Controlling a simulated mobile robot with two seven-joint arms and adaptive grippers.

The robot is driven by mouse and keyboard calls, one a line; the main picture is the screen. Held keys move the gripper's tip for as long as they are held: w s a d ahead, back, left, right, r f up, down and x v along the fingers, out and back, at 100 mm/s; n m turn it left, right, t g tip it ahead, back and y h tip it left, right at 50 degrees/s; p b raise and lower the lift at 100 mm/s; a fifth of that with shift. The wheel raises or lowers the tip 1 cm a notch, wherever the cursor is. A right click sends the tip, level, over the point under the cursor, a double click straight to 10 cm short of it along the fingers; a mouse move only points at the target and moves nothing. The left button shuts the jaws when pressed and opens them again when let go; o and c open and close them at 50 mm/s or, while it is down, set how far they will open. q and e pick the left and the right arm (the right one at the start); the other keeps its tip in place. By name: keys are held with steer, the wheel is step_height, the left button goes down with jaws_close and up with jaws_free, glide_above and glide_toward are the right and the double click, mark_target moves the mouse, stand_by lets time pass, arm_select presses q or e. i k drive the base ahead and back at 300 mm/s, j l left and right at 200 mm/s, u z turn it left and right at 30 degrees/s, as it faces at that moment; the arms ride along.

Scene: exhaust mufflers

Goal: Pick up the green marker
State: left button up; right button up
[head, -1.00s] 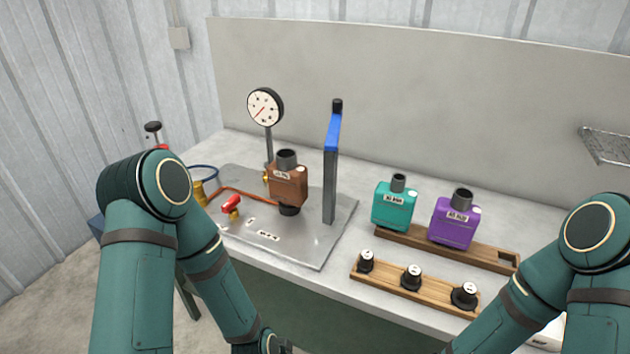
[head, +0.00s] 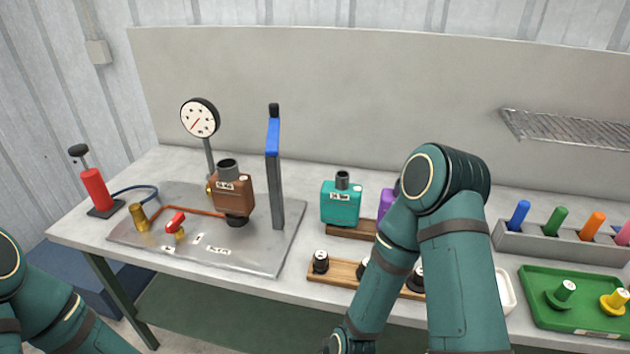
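The green marker (head: 555,222) stands upright in a grey holder (head: 570,244) at the right of the bench, between a blue marker (head: 518,215) and an orange marker (head: 592,226). My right arm reaches down in front of the bench, left of the holder. Its lower end shows at the bottom edge, but the fingers are not visible. My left arm is at the lower left edge, and its gripper is out of frame.
A green tray (head: 538,312) with green and yellow plugs lies in front of the holder. Teal (head: 340,204) and brown (head: 232,194) mufflers, a gauge (head: 200,118) and a blue-handled upright post (head: 274,170) stand to the left. A wire rack (head: 570,130) is on the back panel.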

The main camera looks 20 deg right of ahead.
mark_target(556, 219)
steer(key=z, duration=2)
steer(key=l+z, duration=0.1)
steer(key=i, duration=0.05)
